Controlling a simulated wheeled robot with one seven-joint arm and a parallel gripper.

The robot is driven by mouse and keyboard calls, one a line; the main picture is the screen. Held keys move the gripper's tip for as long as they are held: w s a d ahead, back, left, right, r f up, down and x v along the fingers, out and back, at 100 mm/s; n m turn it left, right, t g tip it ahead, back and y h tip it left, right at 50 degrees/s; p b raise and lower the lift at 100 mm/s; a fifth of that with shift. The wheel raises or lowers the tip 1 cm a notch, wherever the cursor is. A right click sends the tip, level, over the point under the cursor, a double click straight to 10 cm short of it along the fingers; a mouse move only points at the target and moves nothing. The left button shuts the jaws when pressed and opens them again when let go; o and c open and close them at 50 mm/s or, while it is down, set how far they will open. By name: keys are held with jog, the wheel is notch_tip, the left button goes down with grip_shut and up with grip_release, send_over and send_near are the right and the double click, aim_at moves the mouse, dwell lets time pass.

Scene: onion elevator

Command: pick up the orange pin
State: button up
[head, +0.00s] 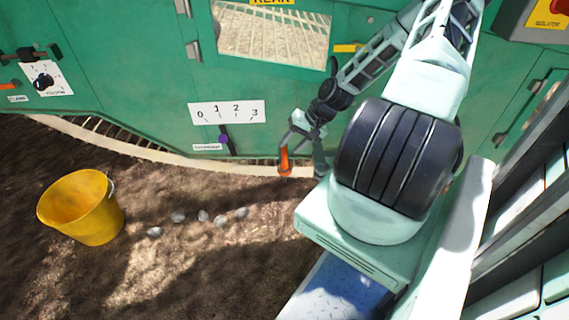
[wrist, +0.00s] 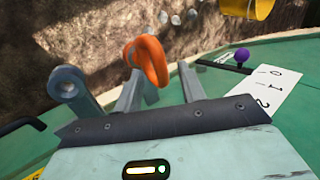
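The orange pin (head: 285,161) shows in the head view as a short upright orange piece at my gripper's left side, in front of the green machine's lower edge. In the wrist view, the orange pin (wrist: 150,58) shows as an orange loop beyond the dark gripper edge, among the grey finger-like parts. My gripper (head: 303,143) points down beside the machine panel. It is close to the pin and overlaps it in view. Whether the fingers touch or grip the pin cannot be told. The pin's lower part is hidden in the wrist view.
A green machine wall carries a 0–3 scale (head: 228,112) and a purple knob (head: 224,139). A yellow bucket (head: 82,208) stands on the brown soil at left. Several pale stones (head: 203,216) lie between the bucket and my arm. Open soil lies in front of the machine.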

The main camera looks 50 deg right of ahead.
aim_at(286, 151)
jog(key=b+x, duration=0.2)
jog(key=x, duration=0.2)
jog(key=shift+a+f, duration=0.15)
jog(key=shift+f, duration=0.15)
jog(key=shift+r, duration=0.1)
grip_shut()
jog(key=shift+r, duration=0.1)
notch_tip(286, 151, up, 10)
jog(key=p, duration=0.4)
